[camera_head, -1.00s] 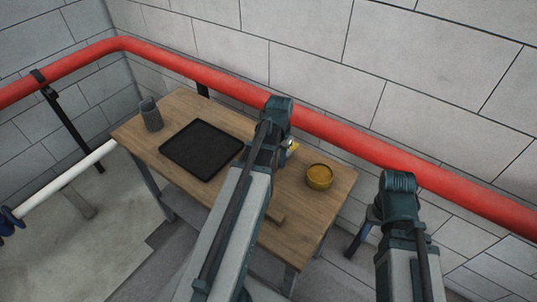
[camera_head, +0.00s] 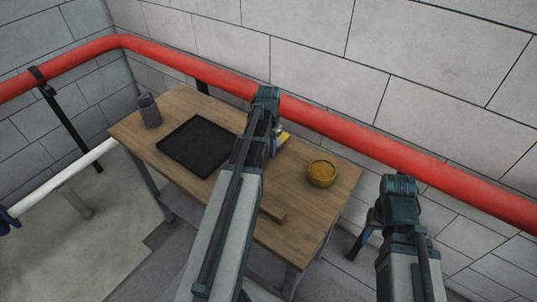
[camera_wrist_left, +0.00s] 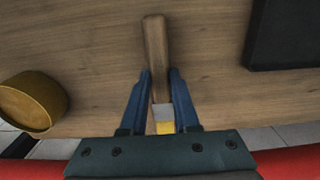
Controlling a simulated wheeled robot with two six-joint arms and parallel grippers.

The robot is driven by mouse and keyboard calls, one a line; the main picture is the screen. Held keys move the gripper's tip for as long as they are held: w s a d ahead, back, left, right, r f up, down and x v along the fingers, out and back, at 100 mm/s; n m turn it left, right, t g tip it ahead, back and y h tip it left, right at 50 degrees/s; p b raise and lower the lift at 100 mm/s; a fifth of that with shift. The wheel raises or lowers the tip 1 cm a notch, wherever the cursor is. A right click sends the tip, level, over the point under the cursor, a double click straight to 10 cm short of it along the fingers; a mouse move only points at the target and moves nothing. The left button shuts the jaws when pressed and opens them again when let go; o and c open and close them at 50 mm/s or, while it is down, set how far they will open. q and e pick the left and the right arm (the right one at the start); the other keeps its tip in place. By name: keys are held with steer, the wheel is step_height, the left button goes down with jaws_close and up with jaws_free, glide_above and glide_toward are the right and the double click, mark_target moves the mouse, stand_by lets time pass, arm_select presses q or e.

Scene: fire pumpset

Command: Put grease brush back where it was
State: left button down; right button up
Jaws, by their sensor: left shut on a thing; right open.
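The grease brush has a wooden handle (camera_wrist_left: 155,55), a pale metal ferrule and yellow bristles (camera_wrist_left: 165,128) in the left wrist view. My left gripper (camera_wrist_left: 160,75) is shut on it, its blue fingers either side of the handle near the ferrule. In the head view the yellow bristles (camera_head: 284,137) show just right of my left wrist; my arm hides most of the brush. I cannot tell whether it touches the table. A round yellow-brown grease pot (camera_head: 322,174) stands to its right. My right gripper (camera_head: 367,231) is open and empty, off the table's right end.
The wooden table (camera_head: 300,215) carries a black tray (camera_head: 196,146) and a dark grey cup (camera_head: 149,111). A wooden piece (camera_head: 273,213) shows by the front edge, partly hidden. A red pipe (camera_head: 345,133) runs along the wall behind. The table between tray and pot is largely clear.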

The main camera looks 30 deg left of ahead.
arm_select(q)
steer(key=shift+f, duration=0.2)
arm_select(e)
steer(key=shift+f, duration=0.15)
steer(key=shift+f, duration=0.1)
arm_select(q)
steer(key=shift+f, duration=0.2)
steer(key=c, duration=0.7)
jaws_free()
steer(key=shift+r, duration=0.1)
steer(key=shift+o, duration=0.2)
step_height(320, 180, up, 12)
steer(key=p, duration=1.2)
steer(key=shift+r, duration=0.15)
arm_select(e)
step_height(320, 180, up, 12)
